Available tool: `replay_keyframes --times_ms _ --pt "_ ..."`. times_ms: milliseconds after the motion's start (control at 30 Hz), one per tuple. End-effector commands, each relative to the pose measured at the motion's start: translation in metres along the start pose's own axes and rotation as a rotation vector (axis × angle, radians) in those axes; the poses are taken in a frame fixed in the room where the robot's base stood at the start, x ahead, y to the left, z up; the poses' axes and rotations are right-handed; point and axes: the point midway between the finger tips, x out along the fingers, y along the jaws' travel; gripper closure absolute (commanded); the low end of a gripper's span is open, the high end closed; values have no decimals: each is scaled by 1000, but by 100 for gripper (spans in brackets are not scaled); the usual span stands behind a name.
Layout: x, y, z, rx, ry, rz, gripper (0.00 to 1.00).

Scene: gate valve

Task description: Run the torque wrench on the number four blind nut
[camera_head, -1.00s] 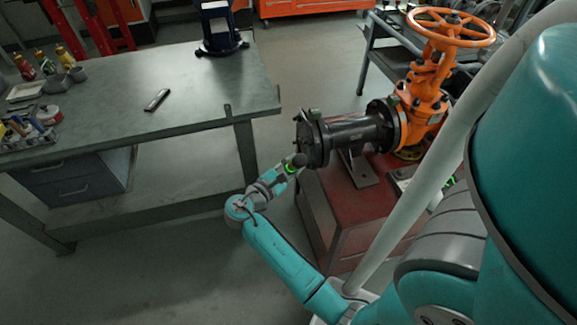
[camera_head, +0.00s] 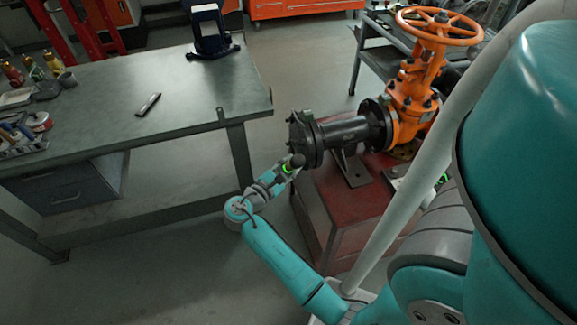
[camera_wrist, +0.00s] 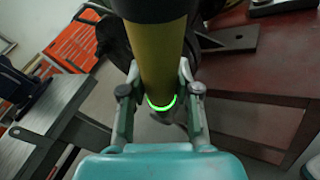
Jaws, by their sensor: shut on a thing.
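My gripper (camera_wrist: 158,98) is shut around the torque wrench (camera_wrist: 155,55), whose yellow handle carries a lit green ring. In the head view the wrench (camera_head: 298,160) shows as a dark end with a green glow at my gripper (camera_head: 284,171). It overlaps the lower left edge of the black blind flange (camera_head: 303,138) on the pipe's left end. The flange (camera_wrist: 117,42) shows dark behind the wrench in the wrist view. The individual nuts are too small to tell apart, so number four cannot be picked out. Whether the wrench touches a nut cannot be seen.
The black pipe (camera_head: 345,131) leads right to the orange gate valve (camera_head: 415,95), on a dark red stand (camera_head: 335,205). A grey workbench (camera_head: 185,105) stands at left, with a small black object (camera_head: 148,104) on it. Floor between bench and stand is open.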

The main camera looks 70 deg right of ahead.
Motion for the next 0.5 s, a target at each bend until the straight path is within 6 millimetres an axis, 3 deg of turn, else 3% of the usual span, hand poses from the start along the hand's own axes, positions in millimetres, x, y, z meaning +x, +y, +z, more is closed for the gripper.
replay_keyframes --times_ms 500 --pt "13 -6 6 3 -2 1 100"
